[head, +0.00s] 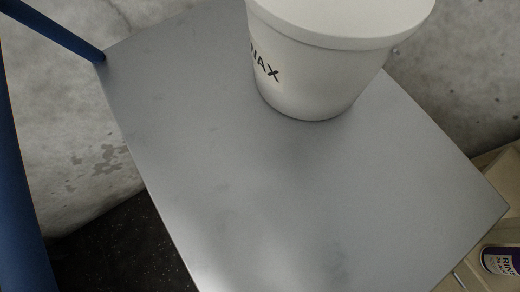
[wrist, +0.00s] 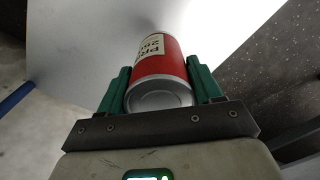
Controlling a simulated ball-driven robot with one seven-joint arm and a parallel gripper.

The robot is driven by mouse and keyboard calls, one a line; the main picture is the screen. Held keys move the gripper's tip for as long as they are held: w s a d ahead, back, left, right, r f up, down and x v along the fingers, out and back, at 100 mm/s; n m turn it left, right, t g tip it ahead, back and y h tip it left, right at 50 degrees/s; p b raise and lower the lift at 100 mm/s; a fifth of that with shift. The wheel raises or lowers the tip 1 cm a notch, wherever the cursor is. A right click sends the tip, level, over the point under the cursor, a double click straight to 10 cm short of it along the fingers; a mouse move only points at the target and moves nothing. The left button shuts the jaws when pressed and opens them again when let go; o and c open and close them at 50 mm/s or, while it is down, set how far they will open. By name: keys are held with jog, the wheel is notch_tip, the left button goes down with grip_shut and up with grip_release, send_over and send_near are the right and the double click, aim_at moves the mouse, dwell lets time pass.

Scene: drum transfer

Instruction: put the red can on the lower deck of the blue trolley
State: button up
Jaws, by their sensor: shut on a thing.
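In the wrist view the red can (wrist: 160,68), with a cream label and a silver end, lies between the green fingers of my gripper (wrist: 159,76). The fingers are shut on its sides, and its silver end faces the camera. The blue trolley shows in the head view as a blue post (head: 16,185) at the left and a blue bar meeting the corner of a grey metal deck (head: 210,170). A lower deck cannot be made out in the head view. My gripper and the red can are not in the head view.
A white bucket (head: 315,75) with dark lettering stands on the grey deck near its far edge. A purple and white can (head: 498,260) is at the lower right, beyond the deck, by pale shelving. The deck's left and front are clear. Stained concrete (head: 70,140) lies left.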

jog(key=w+f+b, duration=0.1)
jog(key=f, duration=0.1)
jog(key=w+f, duration=0.1)
jog(key=w, duration=0.1)
jog(key=shift+a+f+b, duration=0.35)
jog(key=shift+b, duration=0.05)
jog(key=shift+w+f+b, duration=0.15)
jog(key=shift+f+b, duration=0.6)
jog(key=shift+f, duration=0.85)
jog(key=o, duration=1.3)
jog(key=shift+f, duration=0.15)
notch_tip(320, 180, up, 12)
jog(key=p, duration=0.5)
